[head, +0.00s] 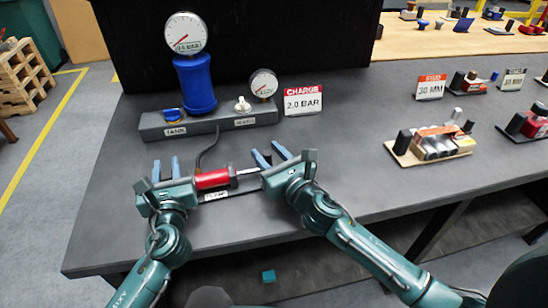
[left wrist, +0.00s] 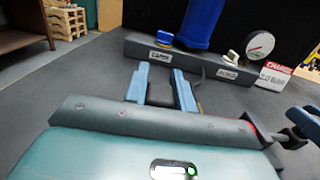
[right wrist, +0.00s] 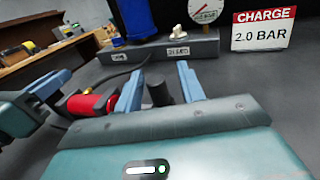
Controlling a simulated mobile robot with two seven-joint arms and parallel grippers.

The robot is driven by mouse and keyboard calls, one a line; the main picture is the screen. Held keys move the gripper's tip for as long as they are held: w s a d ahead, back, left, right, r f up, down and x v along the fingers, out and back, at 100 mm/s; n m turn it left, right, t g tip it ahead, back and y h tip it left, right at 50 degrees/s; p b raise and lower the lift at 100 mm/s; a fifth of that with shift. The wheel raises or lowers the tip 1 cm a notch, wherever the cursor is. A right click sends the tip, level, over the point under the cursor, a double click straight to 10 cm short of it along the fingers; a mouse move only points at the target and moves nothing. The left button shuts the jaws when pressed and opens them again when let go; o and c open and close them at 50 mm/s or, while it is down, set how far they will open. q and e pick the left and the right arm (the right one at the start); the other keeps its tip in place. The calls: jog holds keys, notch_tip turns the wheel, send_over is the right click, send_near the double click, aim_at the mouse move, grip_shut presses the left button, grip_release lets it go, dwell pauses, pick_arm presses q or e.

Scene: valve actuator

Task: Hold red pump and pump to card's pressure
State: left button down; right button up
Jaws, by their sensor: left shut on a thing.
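The red pump (head: 212,179) lies on the grey table, its silver rod (head: 249,170) pointing right. My left gripper (head: 165,169) is shut at the pump's left end; the held part is mostly hidden. It also shows in the left wrist view (left wrist: 161,85). My right gripper (head: 272,154) is open at the rod's end. In the right wrist view a dark handle (right wrist: 159,93) stands between its spread fingers (right wrist: 160,84). The card (head: 303,100) reads CHARGE 2.0 BAR. A large gauge (head: 186,33) tops the blue tank (head: 196,84); a smaller gauge (head: 263,84) stands right of it.
The grey manifold block (head: 221,122) carries a blue knob (head: 173,114) and a white knob (head: 242,104). A black hose (head: 207,151) runs from the block to the pump. Other fixtures (head: 432,143) stand at the right. The table between card and fixtures is clear.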

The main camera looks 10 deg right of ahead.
jog(key=v, duration=1.2)
jog(key=shift+c, duration=0.5)
